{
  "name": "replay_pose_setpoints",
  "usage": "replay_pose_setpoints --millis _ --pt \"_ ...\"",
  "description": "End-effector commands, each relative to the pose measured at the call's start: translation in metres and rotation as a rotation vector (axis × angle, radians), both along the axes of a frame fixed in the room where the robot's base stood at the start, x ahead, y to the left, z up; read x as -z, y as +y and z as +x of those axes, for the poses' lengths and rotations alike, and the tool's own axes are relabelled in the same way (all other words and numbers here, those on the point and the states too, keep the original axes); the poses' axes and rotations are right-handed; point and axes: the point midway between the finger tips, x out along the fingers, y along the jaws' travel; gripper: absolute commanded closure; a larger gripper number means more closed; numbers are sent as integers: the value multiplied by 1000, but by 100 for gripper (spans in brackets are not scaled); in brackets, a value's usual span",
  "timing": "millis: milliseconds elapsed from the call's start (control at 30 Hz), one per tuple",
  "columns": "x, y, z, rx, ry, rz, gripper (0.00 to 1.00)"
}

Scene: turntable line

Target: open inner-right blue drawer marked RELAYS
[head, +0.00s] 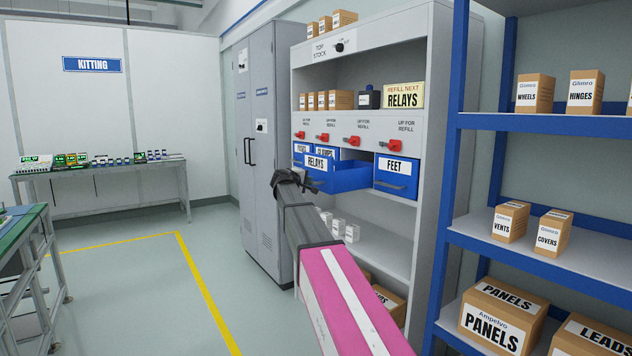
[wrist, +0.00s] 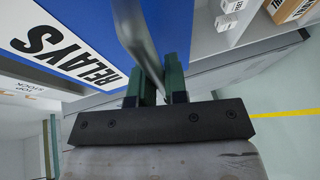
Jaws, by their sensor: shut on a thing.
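The blue drawer marked RELAYS (head: 345,179) is pulled out from the white cabinet, and its open top and right side show in the head view. Its front with the RELAYS label (wrist: 65,45) fills the upper left of the wrist view. My gripper (head: 303,183) is at the lower front of the drawer. In the wrist view, its dark green fingers (wrist: 160,84) are shut on the drawer's grey bar handle (wrist: 138,35). The handle is mostly hidden in the head view by my gripper and arm.
The shut FEET drawer (head: 396,172) is right of the open one; two more labelled drawers are partly hidden behind it. Red levers (head: 353,141) line the panel above. A grey locker (head: 262,150) stands left, blue shelving (head: 550,122) right. Floor (head: 140,280) is clear at left.

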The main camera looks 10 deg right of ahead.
Motion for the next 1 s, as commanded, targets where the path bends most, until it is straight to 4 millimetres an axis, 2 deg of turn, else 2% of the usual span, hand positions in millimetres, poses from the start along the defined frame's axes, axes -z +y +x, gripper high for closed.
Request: replay_pose_setpoints --millis 200,533,600,633,1000 --pt "1 9 -4 1 1 2 100" --pt "1 10 -4 2 1 2 100" --pt "1 10 -4 2 1 2 70" --pt "1 10 -4 2 1 2 62" --pt "-1 14 -8 0 1 1 62"
